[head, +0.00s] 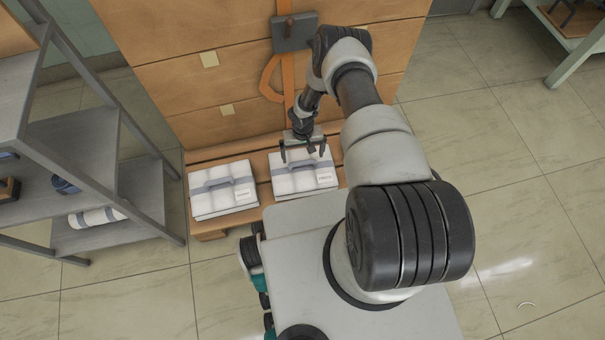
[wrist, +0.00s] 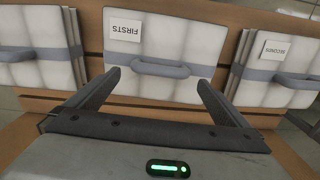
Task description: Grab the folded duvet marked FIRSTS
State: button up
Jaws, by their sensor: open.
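The folded duvet marked FIRSTS (wrist: 150,35) is white with a grey band and a grey carry handle (wrist: 160,68). Its label reads upside down in the wrist view. In the head view this duvet (head: 300,181) lies flat on the wooden platform, below my gripper (head: 305,153). My gripper (wrist: 158,80) is open and empty. In the wrist view its fingertips appear on either side of the handle; I cannot tell how high they are above it. A similar duvet marked SECONDS (wrist: 278,48) lies to the right there, and to the left in the head view (head: 222,189).
A third white duvet (wrist: 40,50) lies left in the wrist view; my arm appears to hide it in the head view. A large wooden crate-like block (head: 190,75) stands behind. A grey metal shelf (head: 75,140) stands at left. Tiled floor (head: 530,220) is open at right.

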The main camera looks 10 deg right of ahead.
aim_at(303, 162)
notch_tip(303, 162, down, 6)
jog(key=shift+f+b, duration=0.25)
jog(key=shift+b, duration=0.85)
jog(key=shift+s, duration=0.1)
jog(key=shift+r, duration=0.15)
jog(key=c, duration=1.6)
